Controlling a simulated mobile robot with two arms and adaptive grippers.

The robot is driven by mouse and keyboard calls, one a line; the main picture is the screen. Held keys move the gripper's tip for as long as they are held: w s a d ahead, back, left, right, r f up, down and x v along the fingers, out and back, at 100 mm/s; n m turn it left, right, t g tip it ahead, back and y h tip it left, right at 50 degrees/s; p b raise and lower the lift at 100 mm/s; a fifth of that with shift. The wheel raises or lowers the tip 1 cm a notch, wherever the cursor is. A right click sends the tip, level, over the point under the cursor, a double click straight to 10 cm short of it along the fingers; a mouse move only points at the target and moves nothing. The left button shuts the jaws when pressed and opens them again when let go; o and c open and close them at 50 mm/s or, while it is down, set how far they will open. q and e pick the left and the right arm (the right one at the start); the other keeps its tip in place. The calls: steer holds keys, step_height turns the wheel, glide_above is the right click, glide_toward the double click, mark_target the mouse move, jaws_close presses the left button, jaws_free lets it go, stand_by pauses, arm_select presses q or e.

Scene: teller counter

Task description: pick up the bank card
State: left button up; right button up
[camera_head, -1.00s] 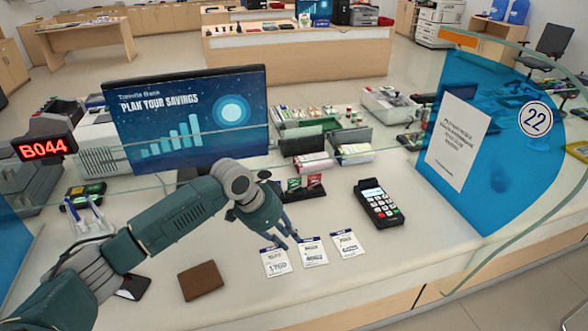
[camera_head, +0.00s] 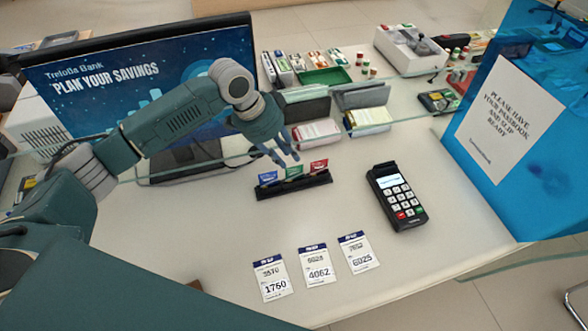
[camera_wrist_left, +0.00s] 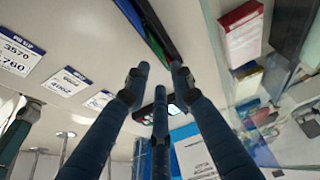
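Three cards, blue, green (camera_head: 294,172) and red (camera_head: 319,166), stand in a black holder (camera_head: 292,188) on the counter. The frames do not show which one is the bank card. My left gripper (camera_head: 284,155) is just above and behind the holder in the head view, with its fingers apart and nothing between them. In the left wrist view the open fingers (camera_wrist_left: 159,77) point toward the holder (camera_wrist_left: 152,32), where the blue and green cards show. No contact is visible.
A card terminal (camera_head: 396,197) stands right of the holder. Several number slips (camera_head: 317,266) lie in front. A monitor (camera_head: 150,90) stands behind my left arm, and a clear screen edge (camera_head: 380,127) crosses behind the holder. Counter between holder and slips is clear.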

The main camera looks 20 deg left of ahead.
mark_target(294, 167)
arm_select(q)
steer(key=p+x, duration=0.1)
steer(key=x, duration=0.2)
steer(key=p+x, duration=0.1)
steer(key=x, duration=0.2)
steer(key=shift+w+a, duration=0.1)
steer(key=shift+a, duration=0.1)
steer(key=shift+w+d+f, duration=0.15)
steer(key=shift+d+f, duration=0.1)
steer(key=shift+f, duration=0.35)
steer(key=shift+a, duration=0.1)
steer(key=c, duration=0.6)
jaws_close()
arm_select(e)
steer(key=shift+w+a+r, duration=0.2)
steer(key=shift+w+r, duration=0.1)
steer(key=shift+r, duration=0.25)
steer(key=shift+w+a+r, duration=0.15)
steer(key=shift+w+r, duration=0.15)
steer(key=shift+r, duration=0.25)
steer(key=shift+d, duration=0.1)
